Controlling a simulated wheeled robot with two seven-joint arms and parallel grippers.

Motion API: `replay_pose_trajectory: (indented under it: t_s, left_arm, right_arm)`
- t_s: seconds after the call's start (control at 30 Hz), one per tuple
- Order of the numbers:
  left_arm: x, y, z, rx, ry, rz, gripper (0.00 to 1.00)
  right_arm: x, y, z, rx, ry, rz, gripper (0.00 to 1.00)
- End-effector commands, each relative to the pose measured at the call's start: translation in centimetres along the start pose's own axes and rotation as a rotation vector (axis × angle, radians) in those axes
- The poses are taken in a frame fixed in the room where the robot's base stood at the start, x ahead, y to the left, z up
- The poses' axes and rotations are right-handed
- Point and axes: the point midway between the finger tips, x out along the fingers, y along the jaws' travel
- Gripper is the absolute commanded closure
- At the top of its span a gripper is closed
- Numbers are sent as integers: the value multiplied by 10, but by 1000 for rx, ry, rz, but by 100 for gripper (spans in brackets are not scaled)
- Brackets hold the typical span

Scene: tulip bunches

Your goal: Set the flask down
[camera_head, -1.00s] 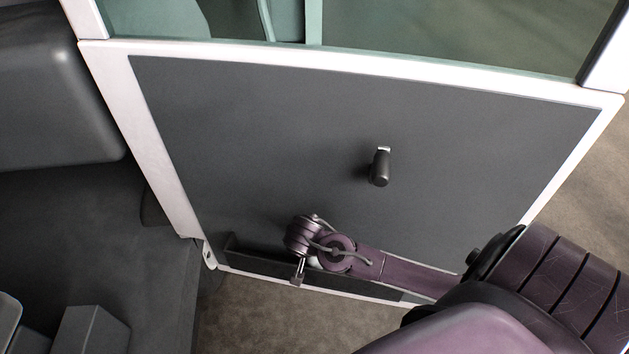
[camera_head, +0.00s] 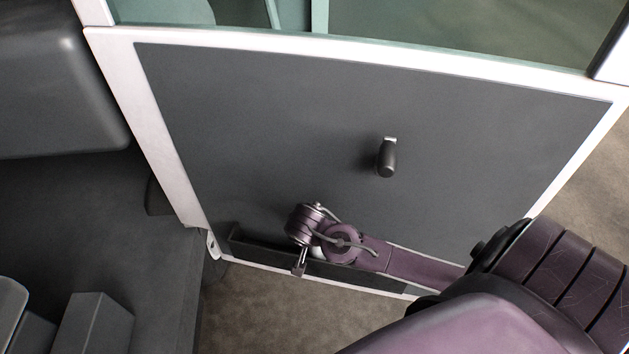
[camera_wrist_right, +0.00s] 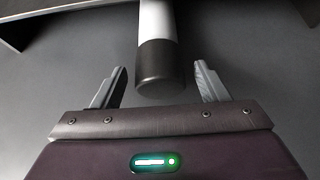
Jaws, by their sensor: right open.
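In the right wrist view a cylinder, which I take to be the flask (camera_wrist_right: 160,64), has a white body and a dark, rounded end facing me. My right gripper (camera_wrist_right: 157,80) is open, its two fingers spread left and right of that dark end with a visible gap on each side. In the head view my right gripper (camera_head: 300,262) is small, low on the dark grey panel (camera_head: 250,130). I cannot make out the flask at the fingers there. My left gripper is not in view.
A dark knob-like piece with a silver top (camera_head: 387,158) stands out from the panel, above and right of my gripper. A white frame (camera_head: 160,130) borders the panel. A dark ledge (camera_head: 250,243) runs along its lower edge. Brown floor (camera_head: 270,310) lies below.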

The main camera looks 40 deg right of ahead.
Motion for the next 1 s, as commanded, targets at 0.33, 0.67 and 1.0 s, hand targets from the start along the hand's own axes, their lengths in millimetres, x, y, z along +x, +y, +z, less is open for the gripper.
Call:
replay_pose_trajectory:
  t_s: [0.33,0.67,1.0]
  left_arm:
    - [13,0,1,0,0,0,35]
    - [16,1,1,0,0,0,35]
    - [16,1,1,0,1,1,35]
  right_arm:
    - [-72,0,1,0,0,-3,32]
    - [-99,0,0,1,-1,1,32]
    - [-99,0,0,1,-1,1,32]
